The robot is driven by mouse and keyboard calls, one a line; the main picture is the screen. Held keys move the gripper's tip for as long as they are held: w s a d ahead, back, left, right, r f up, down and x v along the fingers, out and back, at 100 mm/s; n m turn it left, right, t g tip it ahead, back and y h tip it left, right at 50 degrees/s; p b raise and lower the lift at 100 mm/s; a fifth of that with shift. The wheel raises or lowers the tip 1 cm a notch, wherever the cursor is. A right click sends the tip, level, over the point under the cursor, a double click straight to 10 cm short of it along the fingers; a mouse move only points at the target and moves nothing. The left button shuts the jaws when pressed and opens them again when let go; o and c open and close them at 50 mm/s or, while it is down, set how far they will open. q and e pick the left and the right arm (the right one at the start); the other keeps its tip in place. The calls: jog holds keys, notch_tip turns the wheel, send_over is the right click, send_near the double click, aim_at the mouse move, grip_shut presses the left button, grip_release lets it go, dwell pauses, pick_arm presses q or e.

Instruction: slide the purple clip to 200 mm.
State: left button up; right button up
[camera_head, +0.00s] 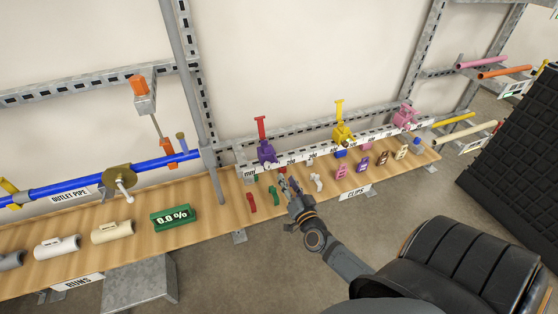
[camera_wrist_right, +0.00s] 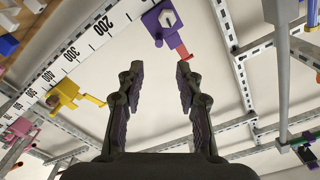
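The purple clip (camera_head: 266,151) sits on the white ruler rail (camera_head: 325,148) near its left, low-number end, with a red lever standing up from it. In the right wrist view the purple clip (camera_wrist_right: 158,20) is at the top, on the low side of the 200 mark (camera_wrist_right: 105,22). Its red lever (camera_wrist_right: 182,50) points toward the gap between my fingertips. My right gripper (camera_head: 289,183) is in front of the rail, right of and below the clip. In the wrist view the gripper (camera_wrist_right: 160,68) is open and empty, apart from the clip. My left gripper is out of view.
A yellow clip (camera_head: 343,134) and a pink clip (camera_head: 405,116) sit farther right on the rail. Several small parts lie on the wooden shelf (camera_head: 200,191), with a green 0.0 % display (camera_head: 173,217).

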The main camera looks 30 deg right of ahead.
aim_at(277, 160)
jog(key=x, duration=1)
jog(key=shift+w+f+b, duration=0.2)
jog(key=shift+w+b, duration=0.1)
jog(key=shift+w, duration=0.1)
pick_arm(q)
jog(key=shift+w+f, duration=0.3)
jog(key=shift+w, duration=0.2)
pick_arm(e)
grip_shut()
